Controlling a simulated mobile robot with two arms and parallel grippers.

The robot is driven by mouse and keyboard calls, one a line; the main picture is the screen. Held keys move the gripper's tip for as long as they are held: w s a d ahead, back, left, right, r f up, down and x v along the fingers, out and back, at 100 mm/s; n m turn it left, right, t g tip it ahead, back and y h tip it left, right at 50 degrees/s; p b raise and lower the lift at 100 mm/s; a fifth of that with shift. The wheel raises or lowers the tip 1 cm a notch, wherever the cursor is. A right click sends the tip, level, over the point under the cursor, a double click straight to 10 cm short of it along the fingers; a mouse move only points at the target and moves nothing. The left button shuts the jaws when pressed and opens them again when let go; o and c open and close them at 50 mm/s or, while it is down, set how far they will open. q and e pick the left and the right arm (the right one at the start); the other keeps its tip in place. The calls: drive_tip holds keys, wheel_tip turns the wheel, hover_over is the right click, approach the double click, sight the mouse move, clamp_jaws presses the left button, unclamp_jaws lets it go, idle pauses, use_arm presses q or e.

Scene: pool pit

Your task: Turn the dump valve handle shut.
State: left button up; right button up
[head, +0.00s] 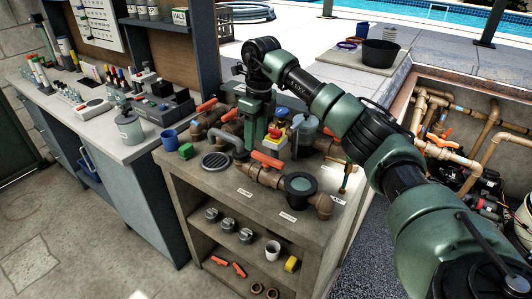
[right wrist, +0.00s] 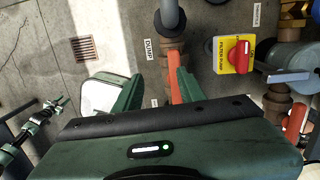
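My right gripper (head: 254,132) points down over the pipework on the bench, left of the yellow switch plate. In the right wrist view its two green fingers (right wrist: 156,92) are apart. An orange valve handle (right wrist: 174,86) lies between them, closer to the right finger. It sits on a brown pipe fitting beside a small label that seems to read DUMP or PUMP. The handle's lower end is hidden by the gripper body. The head view shows several orange handles, one at front (head: 268,159); I cannot tell which is between the fingers.
The red knob on the yellow filter pump plate (right wrist: 237,54) stands right of the fingers, with another orange handle (right wrist: 295,121) beyond it. A blue mug (head: 169,137) and green block (head: 186,151) stand at the bench's left. A pit with pipes (head: 455,135) lies right.

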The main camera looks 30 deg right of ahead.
sight(266, 156)
drive_tip(key=shift+s+d+r+h, duration=0.15)
drive_tip(key=shift+s+d+r, duration=0.15)
drive_tip(key=shift+d, duration=0.3)
drive_tip(key=shift+s+d+r+h, duration=0.15)
drive_tip(key=shift+d+r, duration=0.15)
drive_tip(key=shift+d, duration=0.25)
drive_tip(key=shift+s+d+m+g, duration=0.2)
drive_tip(key=shift+d+m+g, duration=0.05)
drive_tip(key=shift+m+g, duration=0.05)
wheel_tip(266, 156, down, 6)
drive_tip(key=shift+f+p, duration=0.1)
drive_tip(key=shift+p, duration=0.95)
drive_tip(key=shift+w+a+f, duration=0.1)
drive_tip(key=shift+f, duration=0.6)
clamp_jaws()
